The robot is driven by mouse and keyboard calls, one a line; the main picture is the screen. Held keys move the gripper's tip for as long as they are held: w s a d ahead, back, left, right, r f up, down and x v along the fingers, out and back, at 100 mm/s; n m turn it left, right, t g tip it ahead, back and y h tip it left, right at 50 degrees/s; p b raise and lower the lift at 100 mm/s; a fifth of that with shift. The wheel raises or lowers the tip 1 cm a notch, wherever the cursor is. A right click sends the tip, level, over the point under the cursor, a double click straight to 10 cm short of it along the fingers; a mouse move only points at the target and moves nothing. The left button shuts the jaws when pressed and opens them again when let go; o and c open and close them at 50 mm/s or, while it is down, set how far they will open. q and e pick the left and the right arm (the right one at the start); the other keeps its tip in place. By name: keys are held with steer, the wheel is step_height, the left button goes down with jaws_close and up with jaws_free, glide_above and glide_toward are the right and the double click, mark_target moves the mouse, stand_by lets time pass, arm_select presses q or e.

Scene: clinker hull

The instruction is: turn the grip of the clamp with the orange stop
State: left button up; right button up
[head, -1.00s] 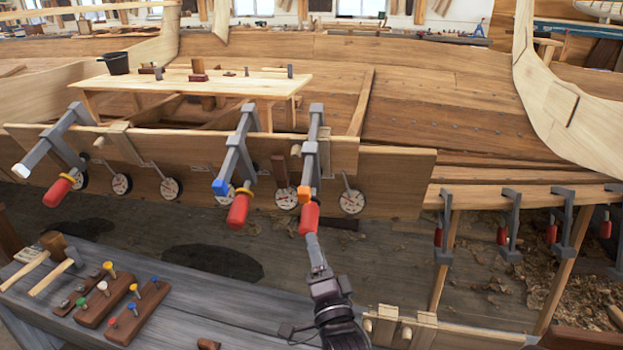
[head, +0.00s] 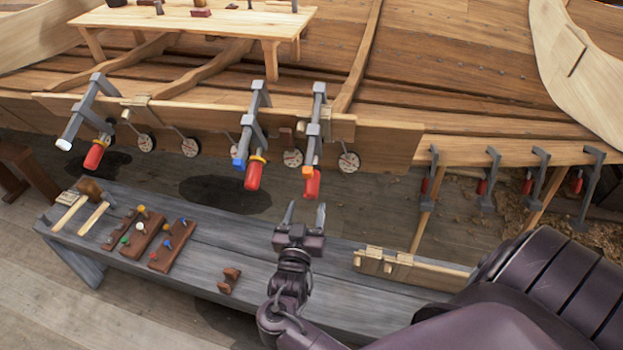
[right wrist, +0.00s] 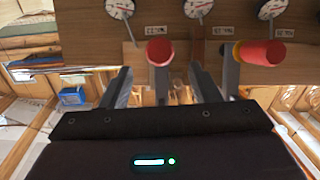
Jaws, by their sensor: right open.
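The clamp with the orange stop (head: 309,172) hangs on the plank edge, the rightmost of three large grey clamps. Its red grip (head: 312,185) points down toward me and also shows in the right wrist view (right wrist: 160,52), ahead of the fingers. My right gripper (head: 306,209) is open and empty, just below the grip and apart from it. In the right wrist view its fingers (right wrist: 160,76) stand to either side of the grip's line. The clamp with the blue stop (head: 239,163) is to the left, with a red grip and yellow collar. My left gripper is out of view.
A white-stopped clamp (head: 65,144) hangs further left. Round dials (head: 349,161) line the plank near the grips. Below, a grey bench (head: 215,225) carries mallets, wooden blocks with coloured pegs and a small brown block (head: 229,281). Smaller clamps hang at right.

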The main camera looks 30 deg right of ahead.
mark_target(309, 197)
steer(key=p+x, duration=0.1)
steer(key=x, duration=0.6)
steer(key=shift+w+d+f, duration=0.1)
steer(key=shift+w+f, duration=0.05)
steer(key=shift+c, duration=0.3)
steer(key=c, duration=0.9)
